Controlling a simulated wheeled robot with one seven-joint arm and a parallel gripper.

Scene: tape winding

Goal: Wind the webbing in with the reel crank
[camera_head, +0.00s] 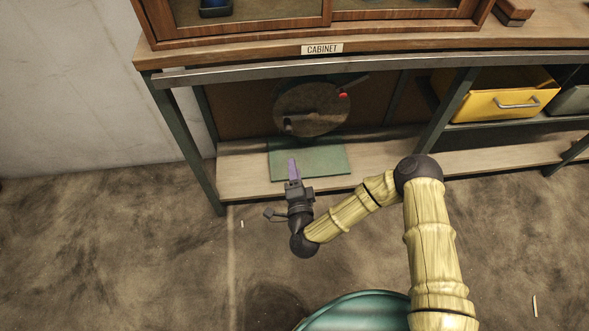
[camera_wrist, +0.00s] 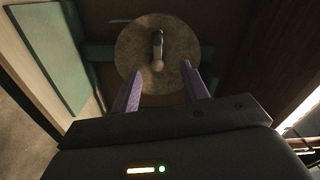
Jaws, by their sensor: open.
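The reel (camera_head: 312,110) is a round, mottled brown-grey disc standing on the shelf under the cabinet. Its crank (camera_head: 291,125) shows as a short dark handle at the disc's lower left. In the wrist view the disc (camera_wrist: 131,52) faces me, and the crank handle (camera_wrist: 157,48) with a pale rounded end points toward me. My gripper (camera_head: 293,163) has purple fingers and is in front of the shelf. In the wrist view my gripper (camera_wrist: 161,88) is open and empty, its fingers spread to either side below the crank, apart from it. I cannot make out the webbing clearly.
A green base plate (camera_head: 325,161) lies on the lower shelf (camera_head: 236,173) beneath the reel. A small red part (camera_head: 343,95) shows at the disc's upper right. Shelf posts (camera_head: 186,145) stand left and right. A yellow drawer bin (camera_head: 490,104) sits to the right.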

